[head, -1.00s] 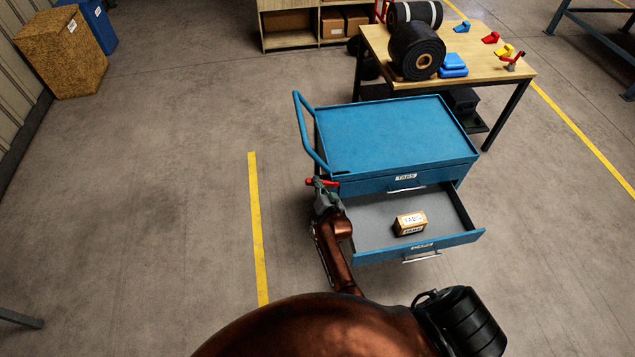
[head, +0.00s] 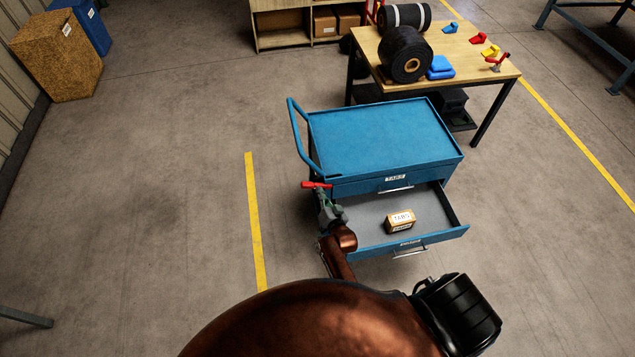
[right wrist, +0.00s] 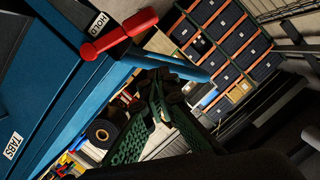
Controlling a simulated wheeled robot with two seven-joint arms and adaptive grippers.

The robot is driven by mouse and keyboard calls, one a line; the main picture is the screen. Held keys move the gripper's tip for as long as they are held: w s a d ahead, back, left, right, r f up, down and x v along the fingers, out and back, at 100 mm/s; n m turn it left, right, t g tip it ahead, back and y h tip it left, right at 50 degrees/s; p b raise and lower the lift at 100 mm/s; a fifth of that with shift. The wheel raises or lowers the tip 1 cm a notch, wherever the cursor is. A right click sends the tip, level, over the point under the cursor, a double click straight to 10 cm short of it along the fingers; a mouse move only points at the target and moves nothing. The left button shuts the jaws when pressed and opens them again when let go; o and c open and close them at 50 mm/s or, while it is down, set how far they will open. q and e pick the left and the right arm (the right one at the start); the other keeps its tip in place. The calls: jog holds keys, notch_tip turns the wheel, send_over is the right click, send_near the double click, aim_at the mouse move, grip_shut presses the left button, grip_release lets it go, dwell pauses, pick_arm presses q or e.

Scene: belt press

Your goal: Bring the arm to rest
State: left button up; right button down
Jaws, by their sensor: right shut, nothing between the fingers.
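My right gripper (head: 323,200) is at the left side of the blue cart, just in front of a red lever (head: 316,185). In the right wrist view its green-padded fingers (right wrist: 162,85) are shut with nothing between them. The red lever (right wrist: 120,35) shows above them beside a "HOLD" label, and a gap separates the two in that picture. My right arm comes up from the bottom of the head view, bent at a copper-coloured joint. My left gripper is not in view.
The blue cart (head: 385,135) has its lower drawer (head: 360,212) open, with a "TABS" box (head: 400,221) inside. The cart's push handle (head: 299,140) rises near the lever. A wooden table (head: 470,62) with black rolls stands behind.

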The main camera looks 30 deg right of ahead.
jog(key=s+a+f+n+g+y+b, duration=0.1)
jog(key=s+f+n+g+b, duration=0.1)
jog(key=s+f, duration=0.75)
jog(key=s+a+f+n+g+y+b, duration=0.1)
jog(key=s+a+f+n+g+b, duration=0.15)
jog(key=s+f, duration=0.75)
jog(key=s+a+f+n+g+b, duration=0.1)
jog(key=s+f+g+b, duration=0.3)
jog(key=f, duration=1)
jog(key=s+d+f+n+g+b, duration=0.1)
jog(key=s+f, duration=0.4)
jog(key=s, duration=0.6)
jog(key=s+d+f+n+g+b, duration=0.1)
jog(key=s+f, duration=0.5)
jog(key=s, duration=0.6)
jog(key=s+d+f+n+g+b, duration=0.1)
jog(key=s+f+g, duration=0.3)
jog(key=s, duration=0.8)
notch_tip(320, 180, down, 2)
jog(key=shift+d+f+n, duration=0.15)
jog(key=shift+n, duration=0.5)
